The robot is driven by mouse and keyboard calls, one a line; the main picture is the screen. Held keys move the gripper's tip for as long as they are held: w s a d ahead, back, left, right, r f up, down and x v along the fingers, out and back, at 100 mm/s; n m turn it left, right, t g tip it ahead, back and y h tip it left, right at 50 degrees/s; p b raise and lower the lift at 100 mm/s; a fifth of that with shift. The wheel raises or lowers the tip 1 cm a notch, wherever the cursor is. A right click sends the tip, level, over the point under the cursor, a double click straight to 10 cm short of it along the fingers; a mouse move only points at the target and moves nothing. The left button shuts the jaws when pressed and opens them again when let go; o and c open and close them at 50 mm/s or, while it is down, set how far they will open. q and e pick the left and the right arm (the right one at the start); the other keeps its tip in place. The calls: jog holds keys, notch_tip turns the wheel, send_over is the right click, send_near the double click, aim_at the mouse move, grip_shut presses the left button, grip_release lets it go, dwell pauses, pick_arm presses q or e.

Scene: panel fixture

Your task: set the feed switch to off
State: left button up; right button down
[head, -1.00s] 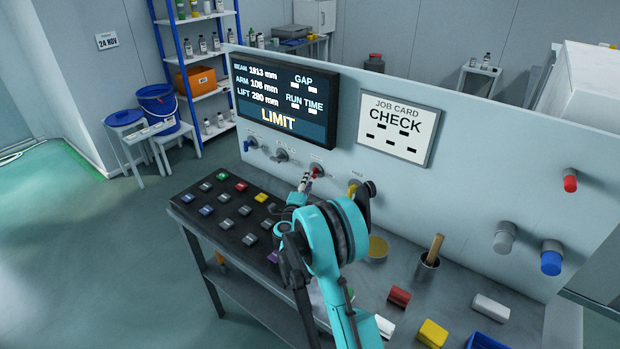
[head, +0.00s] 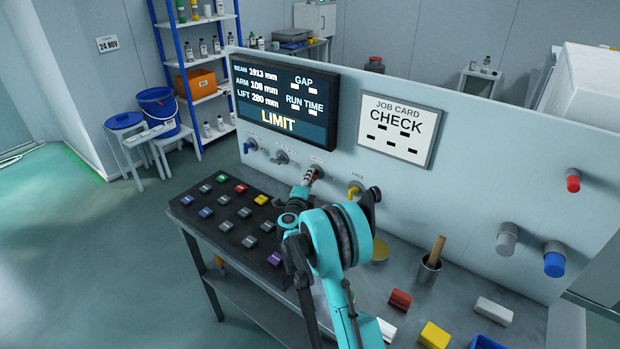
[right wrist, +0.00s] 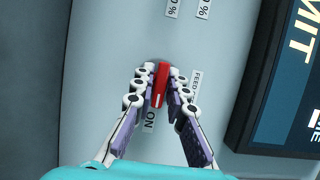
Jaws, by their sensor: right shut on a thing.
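The feed switch (right wrist: 160,88) is a red bar handle on the pale panel, with a FEED label to its right in the right wrist view. An ON label (right wrist: 150,118) sits close below the handle's lower end there; I see no OFF label. My right gripper (head: 312,176) reaches the panel below the display in the head view. In the right wrist view its fingertips (right wrist: 160,73) are shut on the red handle, one on each side. In the head view the gripper mostly hides the switch (head: 317,173). My left gripper is not in view.
A blue switch (head: 249,146), a grey one (head: 282,157) and a yellow one (head: 354,190) flank the feed switch. The display (head: 283,103) above reads LIMIT. Coloured blocks cover a dark board (head: 187,212) on the bench.

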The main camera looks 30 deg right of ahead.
jog(key=n+g+y+p, duration=0.1)
jog(key=n+p, duration=0.1)
jog(key=n, duration=0.2)
jog(key=shift+g, duration=0.4)
jog(key=n+g+p, duration=0.1)
jog(key=n+g, duration=0.1)
jog(key=n, duration=0.2)
jog(key=shift+p, duration=0.4)
jog(key=n+g, duration=0.2)
jog(key=shift+n+p, duration=0.4)
jog(key=shift+n+g+h, duration=0.3)
jog(key=shift+n+g, duration=0.6)
jog(key=shift+n, duration=0.4)
jog(key=c, duration=1.6)
grip_release()
jog(key=shift+a, duration=0.1)
